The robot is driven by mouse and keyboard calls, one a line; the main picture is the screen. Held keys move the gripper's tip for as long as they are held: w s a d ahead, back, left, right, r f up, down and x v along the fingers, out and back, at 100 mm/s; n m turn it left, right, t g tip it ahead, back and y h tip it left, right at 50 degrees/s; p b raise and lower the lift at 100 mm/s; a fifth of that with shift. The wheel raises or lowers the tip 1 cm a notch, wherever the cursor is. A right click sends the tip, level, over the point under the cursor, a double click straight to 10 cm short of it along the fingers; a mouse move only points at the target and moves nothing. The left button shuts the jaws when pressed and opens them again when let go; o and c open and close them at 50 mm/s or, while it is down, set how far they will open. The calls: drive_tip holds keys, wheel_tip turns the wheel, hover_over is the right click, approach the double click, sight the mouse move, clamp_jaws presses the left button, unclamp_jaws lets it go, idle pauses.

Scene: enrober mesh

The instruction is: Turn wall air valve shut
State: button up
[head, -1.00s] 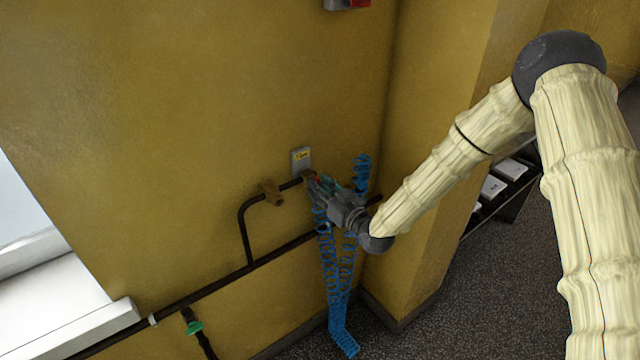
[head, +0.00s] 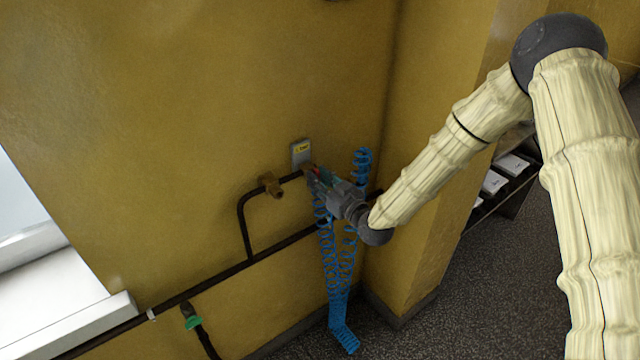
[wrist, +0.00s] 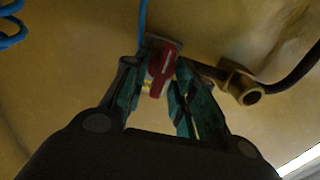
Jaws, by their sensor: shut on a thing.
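The wall air valve has a red handle (wrist: 162,70), seen in the wrist view between the two teal-padded fingers of my gripper (wrist: 158,92). The gripper is shut on the red handle. In the head view my gripper (head: 314,178) reaches the pipe at the wall, just below a small grey plate with a yellow label (head: 301,152). The gripper hides most of the valve there. The handle's exact angle to the pipe is hard to tell.
A brass fitting (head: 272,186) sits on the dark pipe (head: 243,222) left of the valve. A blue coiled hose (head: 335,285) hangs below and behind my gripper. A green-collared valve (head: 192,320) and a white sill (head: 70,315) are lower left. A wall corner stands close on the right.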

drive_tip(key=o, duration=0.7)
drive_tip(key=shift+c, duration=0.2)
drive_tip(key=v, duration=1.2)
